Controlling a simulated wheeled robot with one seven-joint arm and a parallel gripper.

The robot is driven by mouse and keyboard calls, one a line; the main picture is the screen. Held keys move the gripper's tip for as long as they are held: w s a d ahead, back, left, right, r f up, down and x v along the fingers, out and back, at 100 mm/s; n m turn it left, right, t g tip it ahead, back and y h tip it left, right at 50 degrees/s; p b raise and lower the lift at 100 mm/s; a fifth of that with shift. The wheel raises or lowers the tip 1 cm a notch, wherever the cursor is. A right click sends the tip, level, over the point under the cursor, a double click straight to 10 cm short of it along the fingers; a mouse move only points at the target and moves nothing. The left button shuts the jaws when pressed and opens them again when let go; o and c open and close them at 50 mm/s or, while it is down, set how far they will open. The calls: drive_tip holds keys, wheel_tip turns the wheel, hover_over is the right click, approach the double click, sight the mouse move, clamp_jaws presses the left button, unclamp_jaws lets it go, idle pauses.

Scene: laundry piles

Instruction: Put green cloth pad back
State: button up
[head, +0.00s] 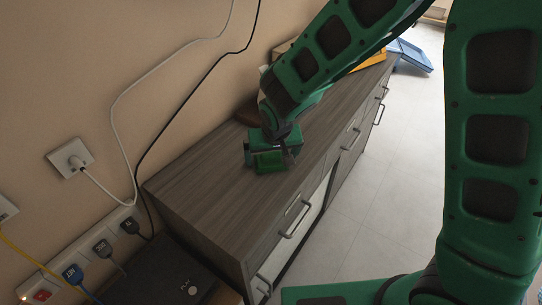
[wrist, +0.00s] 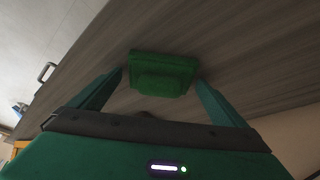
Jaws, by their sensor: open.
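The green cloth pad (head: 268,162) lies on the dark wood-grain top of a long cabinet (head: 197,177). In the wrist view the pad (wrist: 162,72) shows as a bright green block with a raised smaller part, on the wood surface. My gripper (head: 270,156) is over the pad, close to the cabinet top. In the wrist view my gripper (wrist: 160,82) is open, with one finger on each side of the pad and a small gap at both sides. Whether the fingers touch the cabinet top cannot be told.
Farther along the cabinet, partly behind my arm, are a brown item (head: 247,112) and a yellow-orange item (head: 373,60). A blue crate (head: 411,55) is on the floor beyond. Drawer handles (head: 297,219) stick out at the front. The near cabinet top is bare. Cables hang along the wall.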

drive_tip(key=v, duration=1.2)
drive_tip(key=shift+r, duration=0.1)
drive_tip(key=s+d+r+m+g+h, duration=0.1)
drive_tip(key=s+d+m, duration=0.1)
drive_tip(key=d, duration=1)
drive_tip(key=s+d+r+m+g+h, duration=0.1)
drive_tip(key=s+d+r+m, duration=0.15)
drive_tip(key=d, duration=0.85)
drive_tip(key=s+d+m+g, duration=0.1)
drive_tip(key=s+d, duration=0.6)
drive_tip(key=s, duration=0.2)
drive_tip(key=s+d+m+g+y, duration=0.1)
drive_tip(key=s+d+m, duration=0.1)
drive_tip(key=s+d, duration=0.5)
drive_tip(key=s, duration=0.3)
drive_tip(key=shift+s+g+y, duration=0.25)
drive_tip(key=shift+g+y, duration=0.05)
